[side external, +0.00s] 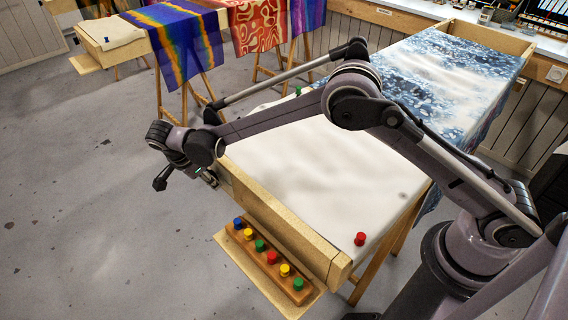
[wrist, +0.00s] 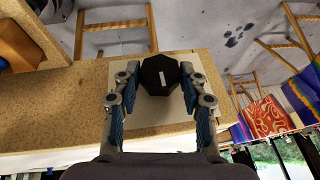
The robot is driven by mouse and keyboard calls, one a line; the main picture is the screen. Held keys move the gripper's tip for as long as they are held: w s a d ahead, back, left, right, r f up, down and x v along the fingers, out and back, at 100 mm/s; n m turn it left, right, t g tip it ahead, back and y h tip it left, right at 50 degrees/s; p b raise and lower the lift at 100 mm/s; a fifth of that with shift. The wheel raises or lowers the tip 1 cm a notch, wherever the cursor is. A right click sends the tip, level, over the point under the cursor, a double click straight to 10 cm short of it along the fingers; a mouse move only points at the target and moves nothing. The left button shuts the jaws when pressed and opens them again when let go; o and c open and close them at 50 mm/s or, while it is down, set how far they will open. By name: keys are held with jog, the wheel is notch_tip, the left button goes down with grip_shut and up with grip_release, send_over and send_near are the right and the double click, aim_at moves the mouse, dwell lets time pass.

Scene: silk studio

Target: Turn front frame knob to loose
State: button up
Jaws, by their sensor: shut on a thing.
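The front frame knob (wrist: 150,85) is black and faceted, with a white mark on its face. In the wrist view it stands on a pale plate (wrist: 92,117) on the wooden frame (wrist: 60,105). My gripper (wrist: 158,88) is shut on the knob, with one blue-padded finger on each side. The white mark runs nearly upright in that view, leaning slightly. In the side view my gripper (side external: 211,180) is at the left end of the wooden front frame bar (side external: 290,233). The knob is too small or hidden to make out there.
White cloth (side external: 310,165) is stretched over the frame. A wooden rack (side external: 235,233) with several coloured bottles stands below the front bar. A red-capped item (side external: 360,239) sits at the cloth's near corner. Dyed cloths (side external: 180,45) hang behind. The grey floor at left is clear.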

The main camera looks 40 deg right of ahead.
jog(key=shift+w, duration=0.1)
jog(key=shift+w+n+g, duration=0.2)
jog(key=shift+g, duration=0.7)
jog(key=shift+w+n+g, duration=0.15)
jog(key=shift+n+g, duration=0.05)
jog(key=shift+g, duration=0.7)
jog(key=shift+s+g, duration=0.1)
jog(key=shift+g, duration=0.3)
jog(key=o, duration=1.1)
jog(key=shift+o, duration=0.2)
jog(key=shift+t, duration=0.4)
jog(key=shift+s+m+t, duration=0.2)
jog(key=shift+t, duration=0.6)
jog(key=shift+s+m+t, duration=0.15)
jog(key=shift+m+t, duration=0.05)
jog(key=shift+t, duration=0.6)
jog(key=v, duration=1.1)
